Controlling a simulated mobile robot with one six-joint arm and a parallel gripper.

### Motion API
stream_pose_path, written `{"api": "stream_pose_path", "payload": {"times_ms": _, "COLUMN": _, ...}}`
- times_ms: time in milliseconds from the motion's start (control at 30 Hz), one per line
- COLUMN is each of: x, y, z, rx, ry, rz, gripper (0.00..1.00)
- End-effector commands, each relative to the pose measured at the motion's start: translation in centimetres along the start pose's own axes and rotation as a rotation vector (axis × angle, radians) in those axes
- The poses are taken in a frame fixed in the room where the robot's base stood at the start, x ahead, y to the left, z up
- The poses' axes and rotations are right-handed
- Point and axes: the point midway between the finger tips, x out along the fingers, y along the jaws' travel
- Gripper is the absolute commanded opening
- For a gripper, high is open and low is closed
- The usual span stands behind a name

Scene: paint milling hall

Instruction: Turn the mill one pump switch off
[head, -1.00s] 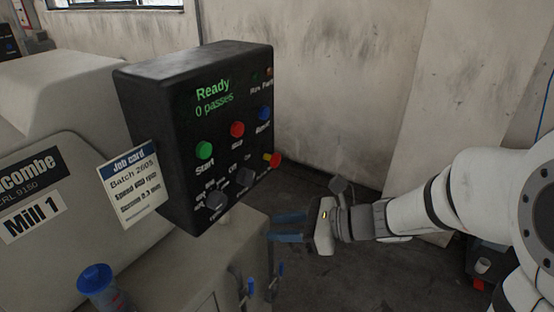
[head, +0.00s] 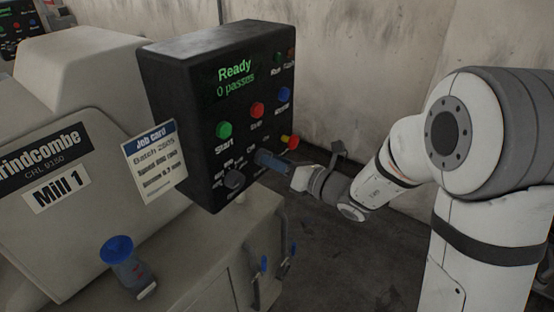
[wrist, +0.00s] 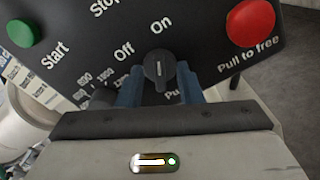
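The black pump switch knob (wrist: 158,70) is on the dark control panel (head: 190,65) of Mill 1. In the wrist view its pale pointer mark stands upright, in line with the "On" label; "Off" is to the left. My gripper (wrist: 160,85) has its two blue fingers on either side of the knob, with small gaps showing beside it. In the head view my gripper (head: 270,160) reaches the lower right of the panel, and its fingers hide most of the knob.
A red stop button (wrist: 250,22) marked "Pull to free" sits close right of the knob. The speed knob (head: 234,180) is close left. A job card (head: 155,161) hangs at the panel's left. A blue-topped container (head: 122,262) stands on the mill below.

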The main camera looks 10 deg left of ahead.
Motion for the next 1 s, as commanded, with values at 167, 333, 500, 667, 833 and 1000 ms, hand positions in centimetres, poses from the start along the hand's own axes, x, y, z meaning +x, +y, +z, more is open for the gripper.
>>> {"api": "stream_pose_path", "payload": {"times_ms": 167, "x": 0.48, "y": 0.00, "z": 0.01, "rx": -0.001, "ry": 0.000, "rz": 0.000, "gripper": 0.33}}
{"api": "stream_pose_path", "payload": {"times_ms": 333, "x": 0.44, "y": -0.01, "z": 0.01, "rx": -0.001, "ry": 0.000, "rz": 0.000, "gripper": 0.32}}
{"api": "stream_pose_path", "payload": {"times_ms": 500, "x": 0.41, "y": -0.02, "z": 0.02, "rx": -0.002, "ry": 0.000, "rz": 0.000, "gripper": 0.18}}
{"api": "stream_pose_path", "payload": {"times_ms": 667, "x": 0.40, "y": -0.03, "z": 0.03, "rx": -0.002, "ry": 0.000, "rz": 0.000, "gripper": 0.05}}
{"api": "stream_pose_path", "payload": {"times_ms": 833, "x": 0.38, "y": -0.04, "z": 0.04, "rx": -0.002, "ry": -0.001, "rz": -0.001, "gripper": 0.00}}
{"api": "stream_pose_path", "payload": {"times_ms": 1000, "x": 0.37, "y": -0.08, "z": 0.00, "rx": -0.006, "ry": -0.001, "rz": -0.001, "gripper": 0.00}}
